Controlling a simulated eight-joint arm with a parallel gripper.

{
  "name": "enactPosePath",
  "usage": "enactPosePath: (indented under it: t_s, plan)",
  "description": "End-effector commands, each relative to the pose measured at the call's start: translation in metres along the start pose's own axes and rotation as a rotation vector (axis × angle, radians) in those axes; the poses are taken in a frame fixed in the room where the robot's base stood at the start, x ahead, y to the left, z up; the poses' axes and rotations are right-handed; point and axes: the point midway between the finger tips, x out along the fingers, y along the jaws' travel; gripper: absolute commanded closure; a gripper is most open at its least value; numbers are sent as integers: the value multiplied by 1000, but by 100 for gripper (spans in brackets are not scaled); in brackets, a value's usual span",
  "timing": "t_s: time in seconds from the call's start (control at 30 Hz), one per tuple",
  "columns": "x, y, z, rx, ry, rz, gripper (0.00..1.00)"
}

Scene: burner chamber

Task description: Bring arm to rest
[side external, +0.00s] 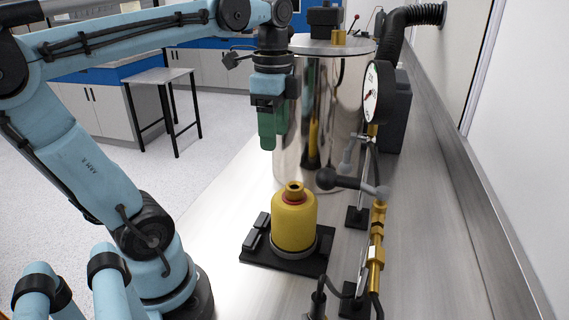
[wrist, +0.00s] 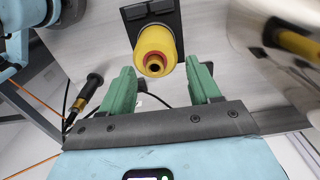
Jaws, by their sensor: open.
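My gripper (side external: 270,136) points down with green fingers, above the bench and a little up and to the left of the yellow canister in the side view. In the wrist view, my gripper (wrist: 168,90) shows its two green fingers spread apart with nothing between them. The yellow canister (side external: 294,222) stands upright on a black base plate (side external: 264,262), with a brass neck and a red ring on top. The canister (wrist: 152,45) also shows in the wrist view, beyond the fingertips and apart from them.
A large shiny steel cylinder (side external: 345,110) stands behind the canister. A round gauge (side external: 372,92), a black-handled lever (side external: 345,181) and brass fittings (side external: 376,250) line the right side. A black hose (side external: 415,15) runs to the wall. Open floor lies left of the bench.

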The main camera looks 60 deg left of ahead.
Motion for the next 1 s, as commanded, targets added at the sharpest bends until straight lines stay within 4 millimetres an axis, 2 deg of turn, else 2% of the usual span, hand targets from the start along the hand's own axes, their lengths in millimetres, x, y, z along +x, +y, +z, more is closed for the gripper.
enactPosePath:
  t_s: [0.27,0.5,0.7,1.0]
  plan:
    - [2,-9,42,0,0,0,38]
    - [20,-23,67,4,0,0,38]
    - [27,-29,77,5,0,0,38]
    - [28,-30,79,8,0,0,38]
